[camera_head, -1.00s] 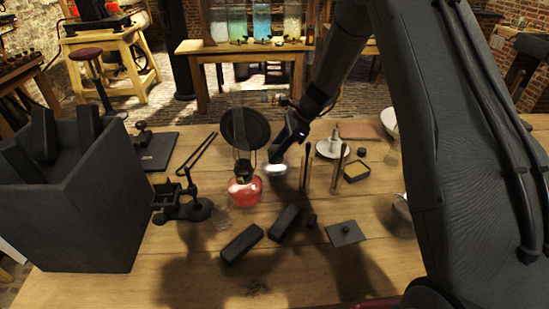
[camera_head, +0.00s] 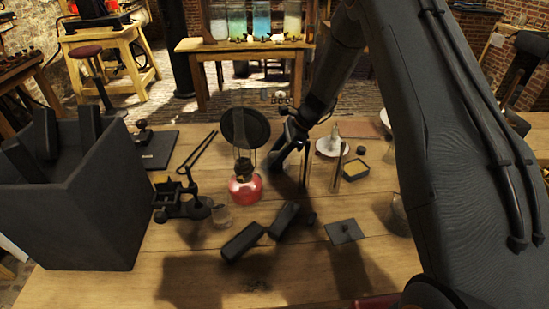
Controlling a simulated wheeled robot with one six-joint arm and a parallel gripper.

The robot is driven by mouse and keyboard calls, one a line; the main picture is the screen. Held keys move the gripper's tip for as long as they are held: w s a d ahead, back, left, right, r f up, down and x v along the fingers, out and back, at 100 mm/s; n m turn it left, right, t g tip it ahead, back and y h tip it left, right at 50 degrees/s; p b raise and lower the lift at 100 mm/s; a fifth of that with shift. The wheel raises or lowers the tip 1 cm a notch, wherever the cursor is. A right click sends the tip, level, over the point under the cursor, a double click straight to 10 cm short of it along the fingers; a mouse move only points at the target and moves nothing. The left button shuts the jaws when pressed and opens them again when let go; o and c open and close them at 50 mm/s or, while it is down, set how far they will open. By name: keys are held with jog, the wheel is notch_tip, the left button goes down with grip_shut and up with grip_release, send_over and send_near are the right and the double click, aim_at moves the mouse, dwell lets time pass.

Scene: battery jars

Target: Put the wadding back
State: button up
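My gripper (camera_head: 288,156) is low over the middle of the table, behind and right of the red-based lamp (camera_head: 245,186). Its dark fingers are small and partly in shadow, so I cannot tell whether they are open or shut. I cannot make out any white wadding at the fingertips.
A large dark open box (camera_head: 85,225) with dark slabs fills the left. A small black stand (camera_head: 182,203), a glass beaker (camera_head: 222,216), two dark blocks (camera_head: 242,241) and a flat lid (camera_head: 344,232) lie in front. The front edge is clear.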

jog(key=b+v, duration=0.3)
jog(key=v, duration=0.9)
jog(key=shift+r, duration=0.15)
